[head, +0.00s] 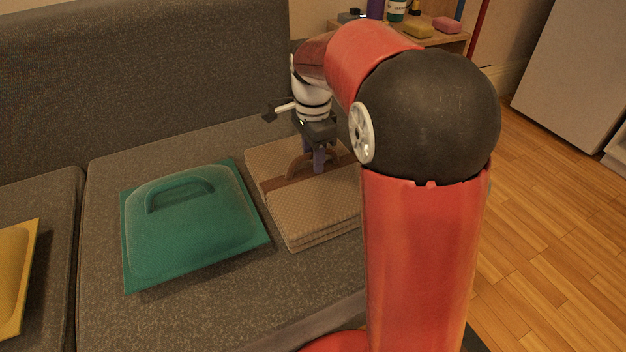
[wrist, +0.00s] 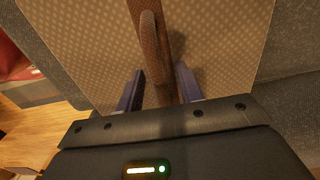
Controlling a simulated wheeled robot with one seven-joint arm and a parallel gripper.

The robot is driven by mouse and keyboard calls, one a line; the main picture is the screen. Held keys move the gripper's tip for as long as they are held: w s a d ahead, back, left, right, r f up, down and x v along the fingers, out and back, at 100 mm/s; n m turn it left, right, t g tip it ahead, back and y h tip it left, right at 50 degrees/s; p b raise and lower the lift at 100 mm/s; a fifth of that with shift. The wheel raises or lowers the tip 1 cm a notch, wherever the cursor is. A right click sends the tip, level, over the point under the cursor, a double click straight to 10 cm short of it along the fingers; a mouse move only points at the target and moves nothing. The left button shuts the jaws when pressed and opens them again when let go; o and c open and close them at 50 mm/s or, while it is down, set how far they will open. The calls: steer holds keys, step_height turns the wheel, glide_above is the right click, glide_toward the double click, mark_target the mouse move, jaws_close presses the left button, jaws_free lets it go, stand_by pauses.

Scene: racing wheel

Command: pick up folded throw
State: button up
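The folded throw (head: 312,222) is a beige, patterned, layered bundle lying flat on the grey sofa seat in the head view. A brown strap with an arched handle (head: 297,166) crosses its top. The throw fills much of the wrist view (wrist: 85,50), with the handle (wrist: 150,45) standing up in the middle. My gripper (head: 318,160) points down over the throw at the handle. In the wrist view its two purple fingers (wrist: 160,72) are apart, one on each side of the handle, with gaps visible. My arm hides the throw's right part in the head view.
A green cushion-like piece with a handle (head: 190,235) lies left of the throw. A yellow one (head: 15,275) is at the far left. The sofa backrest (head: 140,80) rises behind. A small wooden shelf (head: 450,42) holding items stands at the back right.

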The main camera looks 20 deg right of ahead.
jaws_close()
steer(key=shift+r, duration=0.1)
stand_by(1.2)
